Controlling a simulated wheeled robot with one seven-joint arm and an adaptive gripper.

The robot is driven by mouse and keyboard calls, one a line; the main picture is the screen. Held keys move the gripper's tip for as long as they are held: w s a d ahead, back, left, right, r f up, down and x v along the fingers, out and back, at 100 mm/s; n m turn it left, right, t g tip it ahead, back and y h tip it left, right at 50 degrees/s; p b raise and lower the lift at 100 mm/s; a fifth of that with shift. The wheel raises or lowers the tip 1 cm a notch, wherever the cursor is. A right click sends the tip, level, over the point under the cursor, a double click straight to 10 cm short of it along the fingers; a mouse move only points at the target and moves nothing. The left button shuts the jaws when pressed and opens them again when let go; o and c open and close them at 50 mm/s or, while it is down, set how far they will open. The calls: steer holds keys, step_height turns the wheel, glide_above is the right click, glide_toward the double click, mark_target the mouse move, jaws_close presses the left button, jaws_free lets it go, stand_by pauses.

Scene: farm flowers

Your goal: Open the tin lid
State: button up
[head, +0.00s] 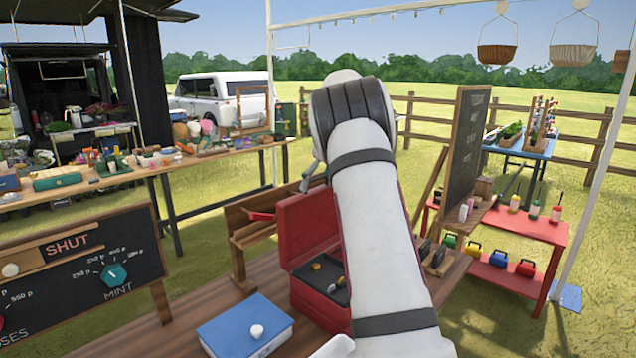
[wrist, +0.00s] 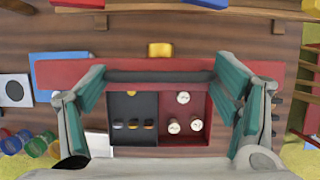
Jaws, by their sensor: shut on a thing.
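The red tin (head: 318,305) stands on the wooden table with its red lid (head: 302,232) raised. In the wrist view the lid (wrist: 72,73) is a red band across the tin's far side, with a gold clasp (wrist: 160,49) beyond it. The tin's inside shows a dark compartment (wrist: 122,105) with small dark and yellow pieces and a red compartment (wrist: 184,112) with white round pieces. In the head view my arm hides the gripper and part of the tin.
A blue box (head: 245,328) with a white knob is left of the tin. A wooden stand (head: 243,240) is behind it, and a SHUT chalkboard (head: 85,265) is at left. A tall chalkboard (head: 467,135) and a red shelf (head: 530,228) with colored boxes are at right.

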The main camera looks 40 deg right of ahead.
steer(key=shift+w+d+r, duration=0.1)
steer(key=shift+w+d, duration=0.05)
steer(key=shift+d, duration=0.15)
steer(key=o, duration=1.4)
steer(key=shift+a, duration=0.1)
steer(key=v, duration=1.2)
